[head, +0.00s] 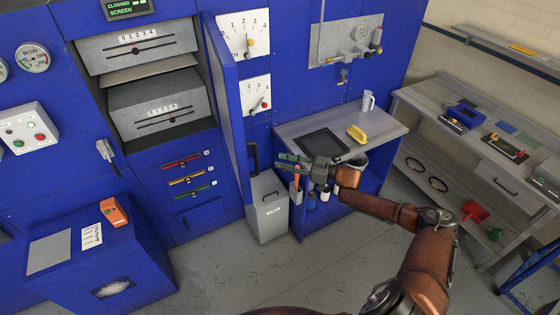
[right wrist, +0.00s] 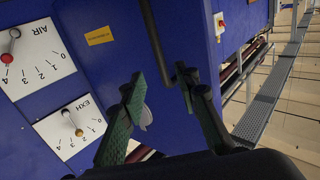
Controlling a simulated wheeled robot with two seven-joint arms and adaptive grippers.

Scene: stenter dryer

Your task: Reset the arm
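My right arm comes in from the right in the head view, its copper links bent at the elbow and reaching left. My right gripper (head: 290,163) is in front of the blue machine, by the left end of the grey side counter (head: 385,130). In the right wrist view its two green fingers (right wrist: 163,80) stand apart with nothing between them, so it is open and empty. A dark bar on the blue panel shows behind the fingertips. My left gripper is not in view.
A blue door (head: 222,105) stands open left of the gripper. A grey bin (head: 267,208) is below it. A dark tray (head: 322,143) and a yellow-handled tool (head: 357,133) lie on the counter. A workbench (head: 485,150) stands at right. The floor in front is clear.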

